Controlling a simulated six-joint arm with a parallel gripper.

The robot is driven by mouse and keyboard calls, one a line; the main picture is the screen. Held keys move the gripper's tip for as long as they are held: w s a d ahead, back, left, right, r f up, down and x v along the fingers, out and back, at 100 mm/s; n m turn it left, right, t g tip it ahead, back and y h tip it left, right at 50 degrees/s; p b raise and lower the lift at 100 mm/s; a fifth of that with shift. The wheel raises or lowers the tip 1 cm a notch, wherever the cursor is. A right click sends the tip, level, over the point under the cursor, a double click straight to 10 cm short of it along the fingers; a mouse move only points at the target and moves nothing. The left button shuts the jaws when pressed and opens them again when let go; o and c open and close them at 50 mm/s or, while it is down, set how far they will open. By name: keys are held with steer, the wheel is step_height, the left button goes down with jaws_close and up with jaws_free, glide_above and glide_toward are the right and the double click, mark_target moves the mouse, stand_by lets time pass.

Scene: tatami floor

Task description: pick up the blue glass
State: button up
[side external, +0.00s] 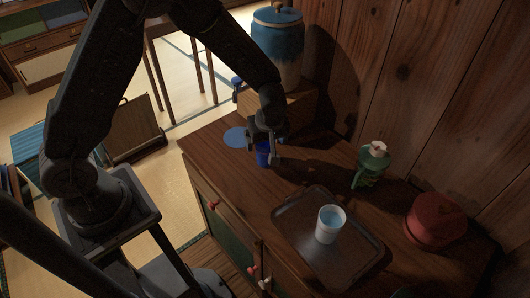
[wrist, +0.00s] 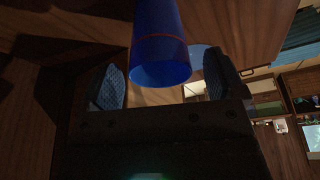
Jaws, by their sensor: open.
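The blue glass (side external: 262,154) stands on the wooden cabinet top, partly hidden behind my gripper in the side view. In the wrist view the blue glass (wrist: 160,50) is deep blue with a thin reddish line around it, and it lies between the two fingers. My gripper (side external: 264,147) is open around the glass.
A dark tray (side external: 290,235) with a light-blue cup (side external: 330,224) stands nearer the camera. A blue-and-white jar (side external: 278,45) stands behind, by the wooden wall. A flat blue disc (side external: 235,137) lies left of the glass.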

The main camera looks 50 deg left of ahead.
steer(key=x, duration=0.3)
steer(key=shift+f, duration=0.25)
steer(key=c, duration=1.1)
